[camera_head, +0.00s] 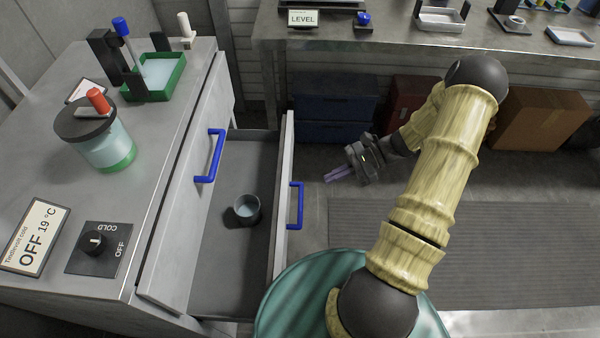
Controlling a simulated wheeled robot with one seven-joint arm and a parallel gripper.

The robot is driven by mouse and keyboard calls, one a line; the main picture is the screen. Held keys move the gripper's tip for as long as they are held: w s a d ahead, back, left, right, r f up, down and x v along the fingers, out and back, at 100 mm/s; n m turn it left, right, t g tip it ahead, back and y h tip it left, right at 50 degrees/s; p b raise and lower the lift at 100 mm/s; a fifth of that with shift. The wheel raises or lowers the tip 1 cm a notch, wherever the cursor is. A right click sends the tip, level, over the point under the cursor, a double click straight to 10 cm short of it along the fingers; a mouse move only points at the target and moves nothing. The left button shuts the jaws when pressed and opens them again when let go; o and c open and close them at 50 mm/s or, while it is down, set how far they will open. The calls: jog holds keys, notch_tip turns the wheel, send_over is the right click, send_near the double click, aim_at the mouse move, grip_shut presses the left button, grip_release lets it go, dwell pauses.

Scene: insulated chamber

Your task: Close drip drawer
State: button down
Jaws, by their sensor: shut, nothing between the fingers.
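The open drawer (225,262) sticks out from the grey cabinet on the left. A small dark cup (247,208) with pale contents stands inside it. The drawer's front panel (284,190) carries a blue handle (297,206) on its outer face. My gripper (332,178) is shut and empty, to the right of the drawer front and apart from the handle. Its fingers point left toward the drawer front. A second blue handle (213,157) is on a closed front of the cabinet, above the open drawer.
The cabinet top (165,190) holds a lidded jar (105,145), a green tray (158,75), a dial box (98,246) and an OFF display (35,236). A bench (400,42) runs along the back. Bins and a brown box (540,120) stand beneath it. Floor beside the drawer front is clear.

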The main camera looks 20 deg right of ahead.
jog(key=w+d+f+m+t+y, duration=0.2)
jog(key=d+f+m+t+y, duration=0.1)
jog(key=d+m+t, duration=0.2)
jog(key=shift+d+f+t+b, duration=0.2)
jog(key=shift+t+b, duration=0.15)
jog(key=shift+t, duration=0.05)
jog(key=shift+w+a, duration=0.1)
jog(key=b+x, duration=0.1)
jog(key=x, duration=1.2)
jog(key=shift+a+r, duration=0.15)
jog(key=shift+a, duration=0.3)
jog(key=shift+w+a, duration=0.1)
